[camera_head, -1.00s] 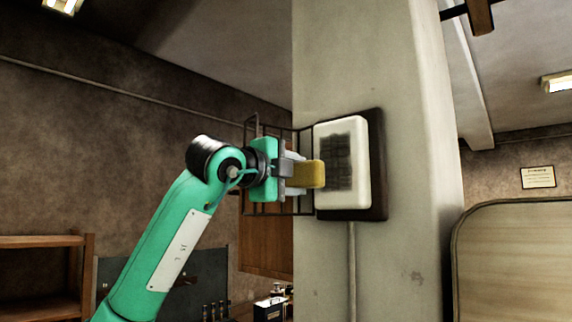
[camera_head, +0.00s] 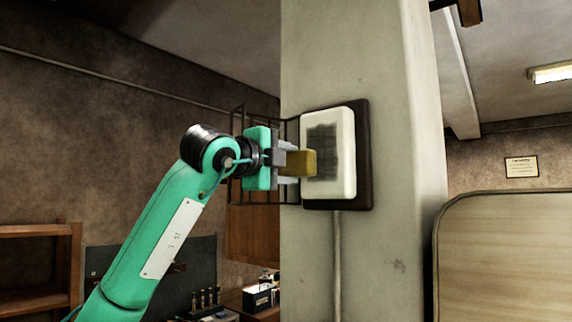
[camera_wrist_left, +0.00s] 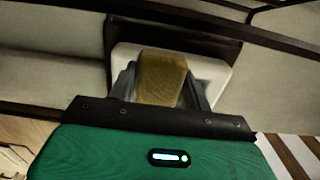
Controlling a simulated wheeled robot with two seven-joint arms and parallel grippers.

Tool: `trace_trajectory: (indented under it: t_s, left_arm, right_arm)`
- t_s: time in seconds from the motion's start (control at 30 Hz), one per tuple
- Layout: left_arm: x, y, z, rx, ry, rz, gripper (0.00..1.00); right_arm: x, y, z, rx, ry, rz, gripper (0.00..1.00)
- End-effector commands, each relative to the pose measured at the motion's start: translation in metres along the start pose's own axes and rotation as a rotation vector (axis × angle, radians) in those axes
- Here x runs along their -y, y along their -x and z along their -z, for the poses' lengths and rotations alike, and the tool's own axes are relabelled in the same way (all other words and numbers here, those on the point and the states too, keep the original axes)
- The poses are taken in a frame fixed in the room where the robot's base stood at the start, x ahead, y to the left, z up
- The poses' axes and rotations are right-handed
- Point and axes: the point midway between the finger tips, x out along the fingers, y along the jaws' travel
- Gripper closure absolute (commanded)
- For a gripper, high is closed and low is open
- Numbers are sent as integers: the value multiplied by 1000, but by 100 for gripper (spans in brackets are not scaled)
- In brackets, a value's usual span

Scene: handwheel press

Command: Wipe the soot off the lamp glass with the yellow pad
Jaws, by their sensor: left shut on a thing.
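The lamp glass (camera_head: 346,160) is a pale rounded panel on a dark backing plate (camera_head: 365,150), fixed upright on a pillar. A dark grey soot patch (camera_head: 325,143) covers the middle of the glass. My left gripper (camera_head: 288,163) is shut on the yellow pad (camera_head: 303,163) and holds it out toward the glass. The pad overlaps the left edge of the soot in the head view; I cannot tell whether it touches. In the left wrist view the pad (camera_wrist_left: 161,80) stands between the fingers, in front of the glass (camera_wrist_left: 212,76) and hiding its middle. My right gripper is not in view.
A dark wire cage (camera_head: 236,120) stands out from the pillar to the left of the lamp, around my left gripper. A conduit (camera_head: 337,260) runs down the pillar below the lamp. A wooden shelf (camera_head: 35,232) is at the lower left. The pillar face right of the lamp is bare.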

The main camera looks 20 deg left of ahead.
Motion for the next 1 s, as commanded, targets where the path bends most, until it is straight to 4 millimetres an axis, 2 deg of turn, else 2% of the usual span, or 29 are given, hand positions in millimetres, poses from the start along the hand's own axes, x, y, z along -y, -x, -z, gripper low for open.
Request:
trace_trajectory:
  t_s: [0.37,0.83,1.0]
  left_arm:
    - [0,-8,0,0,1,-1,69]
    - [0,-16,0,-1,1,0,69]
    - [-2,-16,7,-2,0,0,69]
  right_arm:
    - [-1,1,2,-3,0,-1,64]
    - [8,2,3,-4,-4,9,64]
    - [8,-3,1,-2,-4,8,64]
